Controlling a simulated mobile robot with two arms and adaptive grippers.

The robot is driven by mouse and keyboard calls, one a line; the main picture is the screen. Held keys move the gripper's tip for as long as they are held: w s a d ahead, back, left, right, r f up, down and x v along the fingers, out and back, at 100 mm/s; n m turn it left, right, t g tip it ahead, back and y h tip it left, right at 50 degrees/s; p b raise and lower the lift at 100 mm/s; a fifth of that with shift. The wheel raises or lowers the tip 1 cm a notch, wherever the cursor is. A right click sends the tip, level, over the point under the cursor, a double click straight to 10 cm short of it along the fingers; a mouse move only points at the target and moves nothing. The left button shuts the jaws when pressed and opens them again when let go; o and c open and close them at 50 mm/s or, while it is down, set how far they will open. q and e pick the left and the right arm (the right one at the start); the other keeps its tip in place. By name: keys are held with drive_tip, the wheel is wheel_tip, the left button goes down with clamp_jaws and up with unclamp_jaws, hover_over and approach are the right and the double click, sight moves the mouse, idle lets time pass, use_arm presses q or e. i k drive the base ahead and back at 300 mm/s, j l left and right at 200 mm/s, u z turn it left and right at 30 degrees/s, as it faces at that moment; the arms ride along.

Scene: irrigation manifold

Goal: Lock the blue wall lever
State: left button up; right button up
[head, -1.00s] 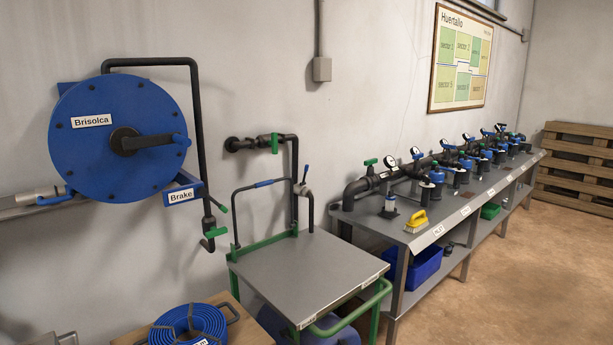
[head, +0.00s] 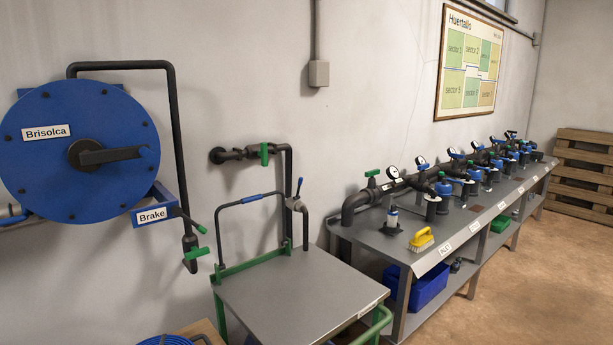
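I cannot tell which one is the blue wall lever, nor whether either is locked. Neither gripper is in view.
The large blue hose reel (head: 78,115) with its Brake bracket (head: 153,214) projects from the wall. The steel-topped trolley (head: 295,290) stands below the pipework. A long valve bench (head: 395,235) runs along the wall. Open floor (head: 500,300) lies at the right.

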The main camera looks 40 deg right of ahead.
sight(300, 180)
drive_tip(key=i+l, duration=0.15)
drive_tip(key=l, duration=0.25)
drive_tip(key=i+l, duration=0.15)
drive_tip(key=l, duration=0.2)
drive_tip(key=i+l, duration=0.1)
drive_tip(key=l, duration=0.3)
drive_tip(key=i+l, duration=0.15)
drive_tip(key=l, duration=0.2)
drive_tip(key=i+l, duration=0.15)
drive_tip(key=l, duration=0.25)
drive_tip(key=i+l+u, duration=0.1)
drive_tip(key=l, duration=0.25)
drive_tip(key=i+l, duration=0.15)
drive_tip(key=l, duration=0.25)
drive_tip(key=i+l, duration=0.1)
drive_tip(key=l, duration=0.25)
